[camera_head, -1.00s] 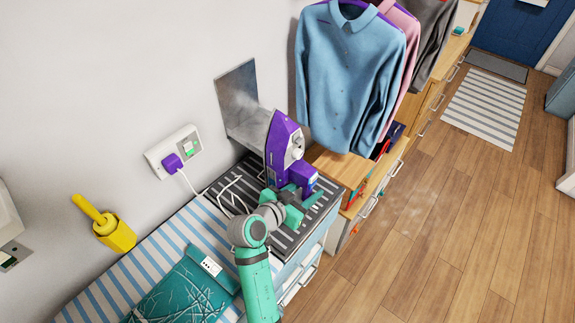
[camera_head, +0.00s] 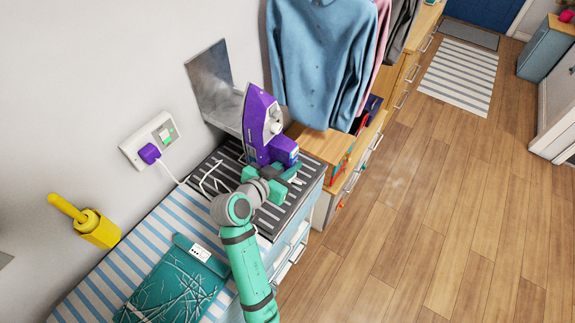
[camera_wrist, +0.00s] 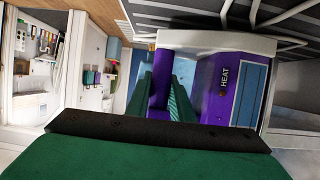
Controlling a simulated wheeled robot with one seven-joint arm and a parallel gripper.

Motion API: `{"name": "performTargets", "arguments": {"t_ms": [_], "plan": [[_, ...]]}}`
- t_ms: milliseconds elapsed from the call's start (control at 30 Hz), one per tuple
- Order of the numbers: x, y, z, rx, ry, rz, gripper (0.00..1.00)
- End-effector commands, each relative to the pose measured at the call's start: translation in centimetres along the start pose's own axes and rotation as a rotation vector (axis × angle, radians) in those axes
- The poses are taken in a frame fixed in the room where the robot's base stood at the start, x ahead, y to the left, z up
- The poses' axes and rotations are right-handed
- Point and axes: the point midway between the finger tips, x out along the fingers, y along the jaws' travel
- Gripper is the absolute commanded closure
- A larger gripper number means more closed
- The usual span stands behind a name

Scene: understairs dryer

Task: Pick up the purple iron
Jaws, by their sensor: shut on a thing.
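The purple iron (camera_head: 256,120) stands on its heel end, tip up, near the wall at the far end of the counter. A dark striped mat (camera_head: 243,205) is below it. My gripper (camera_head: 264,172) is at the iron's near side and shut on it. In the wrist view my green fingers (camera_wrist: 164,95) are on either side of a purple bar, the iron's handle. The iron's body (camera_wrist: 228,85), marked HEAT, shows to the right of them. Whether the iron's base touches the mat is hidden by my gripper.
A metal iron rest (camera_head: 212,85) is on the wall behind. A purple plug (camera_head: 150,153) with a white cord sits in the wall socket. A teal pouch (camera_head: 175,285) and a yellow holder (camera_head: 98,229) are nearer. Shirts (camera_head: 318,65) hang beyond. The floor at right is clear.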

Motion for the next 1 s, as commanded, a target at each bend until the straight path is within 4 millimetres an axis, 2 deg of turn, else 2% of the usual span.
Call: {"name": "performTargets", "arguments": {"t_ms": [67,433,700,1000], "plan": [[-0.5,0.0,-1.5,0.008,0.008,-0.002,1.00],[0.5,3.8,-8.7,0.010,0.009,-0.001,1.00],[3.1,7.6,-12.0,0.006,0.007,0.001,1.00],[4.5,9.5,-14.0,0.004,0.006,-0.002,1.00]]}}
